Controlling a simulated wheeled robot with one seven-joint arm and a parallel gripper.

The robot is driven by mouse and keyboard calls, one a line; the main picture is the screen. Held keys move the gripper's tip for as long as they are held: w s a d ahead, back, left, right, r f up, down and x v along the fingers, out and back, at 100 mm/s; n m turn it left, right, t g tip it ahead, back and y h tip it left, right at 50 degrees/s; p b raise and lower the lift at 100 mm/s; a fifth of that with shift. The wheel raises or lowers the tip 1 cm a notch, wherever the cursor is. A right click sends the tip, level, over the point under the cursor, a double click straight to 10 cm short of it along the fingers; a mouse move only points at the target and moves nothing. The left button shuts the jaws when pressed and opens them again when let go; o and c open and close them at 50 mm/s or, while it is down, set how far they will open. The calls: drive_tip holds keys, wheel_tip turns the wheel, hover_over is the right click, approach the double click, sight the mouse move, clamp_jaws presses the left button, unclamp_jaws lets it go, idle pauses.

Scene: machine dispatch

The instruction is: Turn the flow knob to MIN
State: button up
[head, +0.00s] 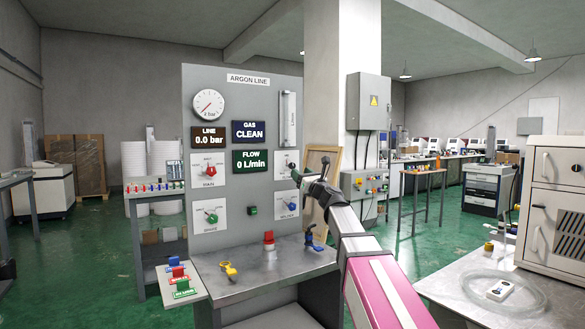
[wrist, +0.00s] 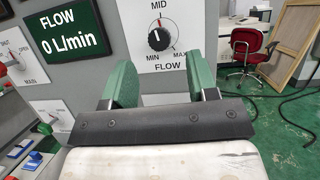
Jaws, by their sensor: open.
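The flow knob (wrist: 160,38) is a round black knob on a white plate in the wrist view. The plate reads MID at the top, MIN at lower left, MAX at lower right. A red mark shows at the top of the knob, towards MID. In the head view the knob (head: 291,166) is small, close to my gripper. My gripper (wrist: 163,85) is open and empty; its two green fingers stand apart below the knob, not touching it in the wrist view. It also shows in the head view (head: 303,176). The flow display (wrist: 62,34) reads 0 L/min.
The grey panel (head: 235,84) also carries a gauge (head: 209,105), LINE 0.0 bar and GAS CLEAN displays, a red main knob (head: 209,171), a green knob (head: 211,217) and a blue knob (head: 290,206). A shelf below holds a yellow item (head: 228,269) and a red one (head: 269,239).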

sight(292, 166)
drive_tip(key=x, duration=0.6)
drive_tip(key=shift+w+a+r, duration=0.2)
drive_tip(key=c, duration=0.9)
